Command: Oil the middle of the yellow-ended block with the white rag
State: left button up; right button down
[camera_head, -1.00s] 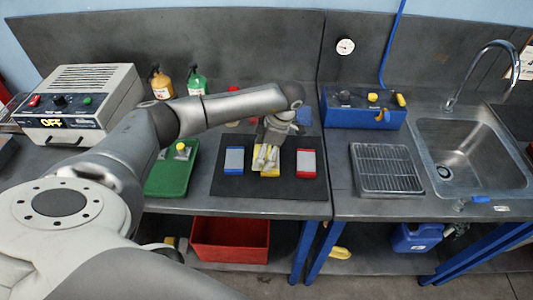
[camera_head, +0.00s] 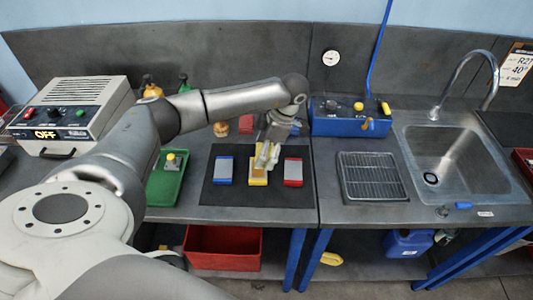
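The yellow-ended block (camera_head: 257,171) lies on the dark mat (camera_head: 222,196), between a blue-ended block (camera_head: 223,170) and a red-ended block (camera_head: 293,172). Its middle looks tan, while the middles of the other two look grey. My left gripper (camera_head: 266,158) points down over the right part of the yellow-ended block, hiding some of it. Pale shapes show at its fingertips; I cannot tell whether they are only the fingers or include the white rag. Whether it touches the block is also unclear. My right gripper is not in view.
A green tray (camera_head: 160,190) holding a yellow-topped item stands left of the mat. Behind are bottles (camera_head: 152,87), a tan round item (camera_head: 220,129) and a red item (camera_head: 246,124). A blue box (camera_head: 345,124), rack (camera_head: 371,177) and sink (camera_head: 462,160) lie right.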

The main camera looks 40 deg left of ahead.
pick_arm(q)
jog(key=shift+r+p, duration=0.4)
jog(key=shift+r, duration=0.95)
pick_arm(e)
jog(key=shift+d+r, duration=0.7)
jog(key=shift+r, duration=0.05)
pick_arm(q)
jog(key=shift+f, duration=0.1)
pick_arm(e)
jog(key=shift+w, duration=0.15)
pick_arm(q)
jog(key=shift+d, duration=0.1)
